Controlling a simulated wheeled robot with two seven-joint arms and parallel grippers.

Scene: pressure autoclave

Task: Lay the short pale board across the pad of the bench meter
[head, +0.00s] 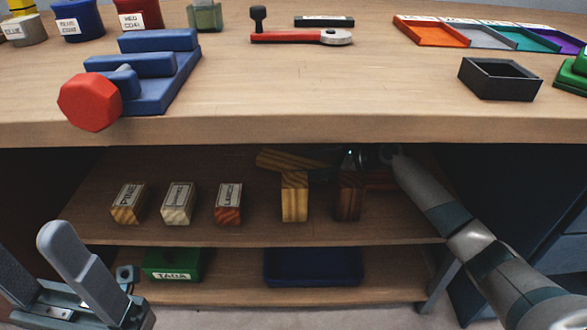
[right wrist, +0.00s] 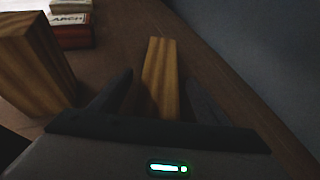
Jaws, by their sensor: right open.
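A short pale board (head: 277,160) shows on the upper shelf under the bench top, by the top of a pale upright block (head: 294,198). My right gripper (head: 350,157) is low under the bench top, partly hidden in shadow. In the right wrist view its open fingers stand either side of a pale striped wooden piece (right wrist: 160,72), apparently the board; contact is not clear. My left gripper (head: 46,268) is open and empty at the lower left. I cannot tell which thing is the bench meter, and no pad is clearly seen.
A dark upright block (head: 349,198) stands close below my right gripper. Labelled blocks, including a red one (head: 228,205), stand to the left. The bench top's front edge (head: 250,130) overhangs the shelf. A blue fixture with a red knob (head: 90,102) stands above.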

